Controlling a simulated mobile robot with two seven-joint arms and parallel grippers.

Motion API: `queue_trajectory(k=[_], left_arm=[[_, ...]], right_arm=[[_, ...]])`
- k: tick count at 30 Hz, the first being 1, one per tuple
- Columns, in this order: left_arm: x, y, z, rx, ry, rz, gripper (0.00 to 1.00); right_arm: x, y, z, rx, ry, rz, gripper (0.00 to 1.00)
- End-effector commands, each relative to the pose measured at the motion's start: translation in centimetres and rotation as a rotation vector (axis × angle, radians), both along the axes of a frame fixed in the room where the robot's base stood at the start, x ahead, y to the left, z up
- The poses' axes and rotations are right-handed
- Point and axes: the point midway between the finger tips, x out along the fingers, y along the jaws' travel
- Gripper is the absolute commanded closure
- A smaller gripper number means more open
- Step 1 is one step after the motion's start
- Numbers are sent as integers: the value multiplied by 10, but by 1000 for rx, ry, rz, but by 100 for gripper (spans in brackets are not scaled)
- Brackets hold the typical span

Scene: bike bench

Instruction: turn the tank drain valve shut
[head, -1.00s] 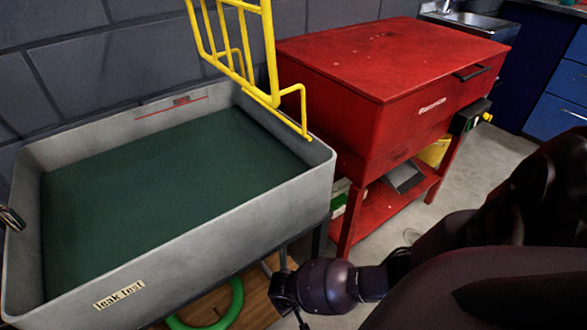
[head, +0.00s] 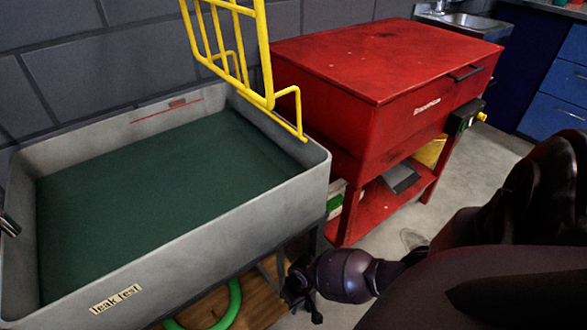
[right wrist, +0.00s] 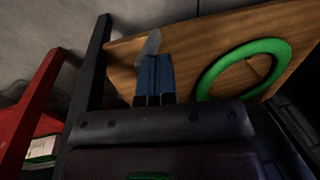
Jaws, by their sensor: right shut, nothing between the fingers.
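The grey tank (head: 215,210), labelled "leak test" and holding dark green water, fills the left of the head view. I cannot make out its drain valve for certain in either view. My right gripper (head: 303,300) is low beside the tank's right front corner, below its rim. In the right wrist view its two blue-grey fingers (right wrist: 155,80) are together, with nothing seen between them. A pale grey pointed shape (right wrist: 150,43) shows at their tips; I cannot tell whether it is a finger end or part of the valve.
A wooden shelf (head: 262,298) under the tank carries a green ring (head: 232,300), also seen in the right wrist view (right wrist: 205,82). Dark tank legs stand near my gripper.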

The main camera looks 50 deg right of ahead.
Motion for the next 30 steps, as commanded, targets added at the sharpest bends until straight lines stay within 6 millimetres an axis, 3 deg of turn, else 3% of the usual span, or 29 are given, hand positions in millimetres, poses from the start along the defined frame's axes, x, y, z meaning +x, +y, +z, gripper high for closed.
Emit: queue_trajectory(k=[30], left_arm=[[1,0,0,7,-4,-11,57]], right_arm=[[-7,-27,-8,26,-5,-1,100]])
